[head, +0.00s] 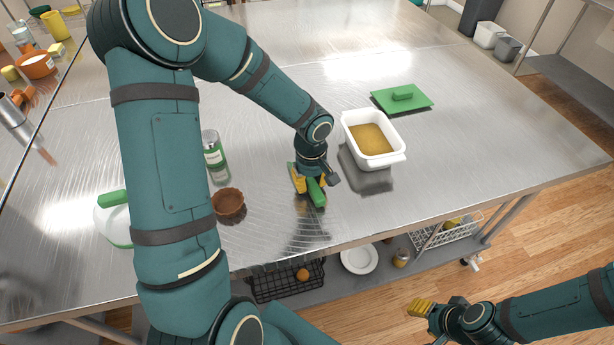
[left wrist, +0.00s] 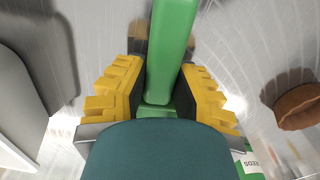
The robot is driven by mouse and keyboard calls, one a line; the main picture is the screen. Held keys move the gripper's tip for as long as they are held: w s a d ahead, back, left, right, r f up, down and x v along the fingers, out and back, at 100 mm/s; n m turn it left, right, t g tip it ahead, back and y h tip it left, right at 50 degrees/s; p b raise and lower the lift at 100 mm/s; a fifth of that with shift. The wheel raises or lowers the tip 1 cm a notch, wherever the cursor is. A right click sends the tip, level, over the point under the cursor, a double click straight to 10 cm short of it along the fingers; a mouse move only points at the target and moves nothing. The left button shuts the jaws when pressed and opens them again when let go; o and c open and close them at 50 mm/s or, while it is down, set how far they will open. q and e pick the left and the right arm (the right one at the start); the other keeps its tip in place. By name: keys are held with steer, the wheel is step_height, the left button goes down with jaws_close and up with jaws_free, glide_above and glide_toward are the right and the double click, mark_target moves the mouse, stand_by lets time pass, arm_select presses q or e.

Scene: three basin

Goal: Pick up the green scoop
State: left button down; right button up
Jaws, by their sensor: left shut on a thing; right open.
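The green scoop (head: 316,192) is at the middle of the steel table, near its front edge. My left gripper (head: 308,182) is shut on it from above, with a yellow finger on each side. In the left wrist view the scoop's long green body (left wrist: 172,50) runs between the yellow fingers (left wrist: 160,95); its near part is hidden behind my wrist. I cannot tell whether the scoop is clear of the table. My right gripper (head: 424,308) is open and empty, beyond the table's front edge at the lower right.
A white basin (head: 394,160) with tan contents stands right of the scoop. A green lid (head: 418,101) lies behind it. A brown bowl (head: 228,203) and a green-labelled jar (head: 214,152) stand to the left. The back of the table is mostly clear. A wire basket (head: 285,282) sits on the lower shelf.

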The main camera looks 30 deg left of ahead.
mark_target(312, 180)
arm_select(q)
step_height(312, 180, up, 10)
steer(key=shift+p, duration=0.85)
arm_select(e)
steer(key=shift+w+r, duration=0.3)
steer(key=shift+r, duration=0.55)
arm_select(q)
steer(key=shift+w, duration=0.1)
arm_select(e)
steer(key=shift+r, duration=0.1)
